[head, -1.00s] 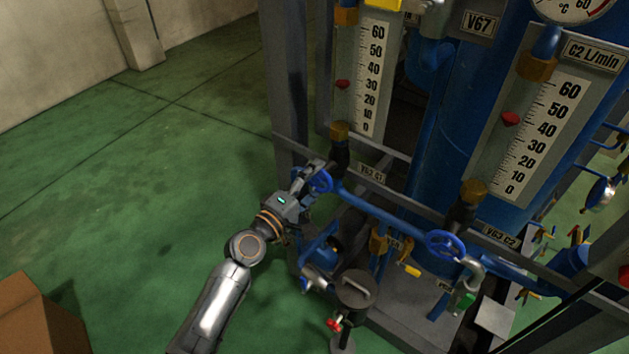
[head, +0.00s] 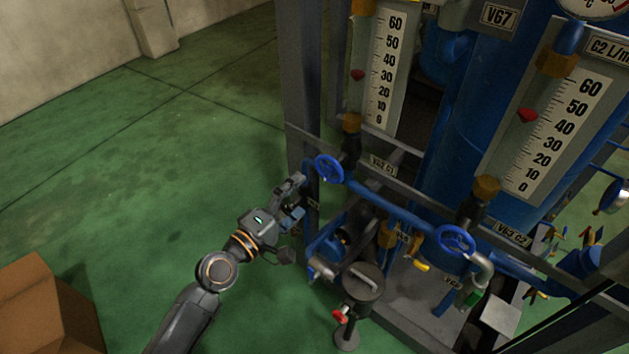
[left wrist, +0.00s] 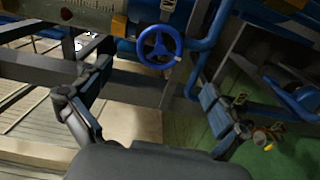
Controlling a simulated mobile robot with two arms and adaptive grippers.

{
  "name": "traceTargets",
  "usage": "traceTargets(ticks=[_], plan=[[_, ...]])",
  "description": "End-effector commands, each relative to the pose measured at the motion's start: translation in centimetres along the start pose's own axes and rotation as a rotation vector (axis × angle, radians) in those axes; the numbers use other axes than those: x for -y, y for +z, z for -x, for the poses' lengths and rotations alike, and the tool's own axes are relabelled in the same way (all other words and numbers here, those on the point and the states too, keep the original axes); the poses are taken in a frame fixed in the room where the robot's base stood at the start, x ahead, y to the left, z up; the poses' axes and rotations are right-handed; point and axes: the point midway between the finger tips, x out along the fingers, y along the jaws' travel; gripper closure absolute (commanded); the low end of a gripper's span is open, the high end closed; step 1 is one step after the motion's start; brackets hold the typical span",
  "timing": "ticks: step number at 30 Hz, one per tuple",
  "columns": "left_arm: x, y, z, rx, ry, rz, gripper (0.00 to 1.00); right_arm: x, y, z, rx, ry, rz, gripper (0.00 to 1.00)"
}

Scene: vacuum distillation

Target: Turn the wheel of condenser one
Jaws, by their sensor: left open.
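The blue handwheel of condenser one (head: 329,168) sits on the pipe beside the tag reading C1 (head: 383,167), below the left flow gauge. It also shows in the left wrist view (left wrist: 160,45), at the top centre. My left gripper (head: 298,198) is open and empty, below and left of the wheel and apart from it. In the left wrist view its two fingers (left wrist: 155,80) are spread wide, with the wheel beyond them, between their directions. My right gripper is in neither view.
A second blue handwheel (head: 457,242) is at the C2 tag. A grey frame post (head: 302,80) stands behind the C1 wheel. A lidded metal pot (head: 362,283) is below. A cardboard box (head: 45,305) sits at lower left.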

Motion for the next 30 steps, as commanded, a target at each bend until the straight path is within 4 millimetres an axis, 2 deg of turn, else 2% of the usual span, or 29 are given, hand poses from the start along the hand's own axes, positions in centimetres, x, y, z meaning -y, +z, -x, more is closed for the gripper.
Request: traceTargets(ticks=[3, 7, 24, 26, 28, 29, 30], plan=[[0.1, -0.1, 1.8, -0.001, -0.001, -0.002, 0.03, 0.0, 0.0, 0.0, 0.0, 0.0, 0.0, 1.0], [0.0, 0.0, 2.7, 0.0, 0.0, 0.0, 0.03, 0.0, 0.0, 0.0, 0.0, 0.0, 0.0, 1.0], [0.2, -0.1, 2.8, -0.002, -0.003, -0.002, 0.03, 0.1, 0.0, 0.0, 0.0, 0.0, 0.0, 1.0], [1.0, -0.3, 2.8, -0.009, -0.019, -0.012, 0.03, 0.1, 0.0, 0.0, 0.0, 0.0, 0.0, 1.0], [3.2, -0.8, 3.0, -0.026, -0.061, -0.043, 0.03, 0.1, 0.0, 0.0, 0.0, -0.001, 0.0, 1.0], [4.6, -1.1, 3.1, -0.035, -0.089, -0.063, 0.03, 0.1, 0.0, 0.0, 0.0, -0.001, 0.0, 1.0], [6.8, -1.5, 3.3, -0.048, -0.134, -0.095, 0.03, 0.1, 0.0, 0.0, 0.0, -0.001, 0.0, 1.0]])
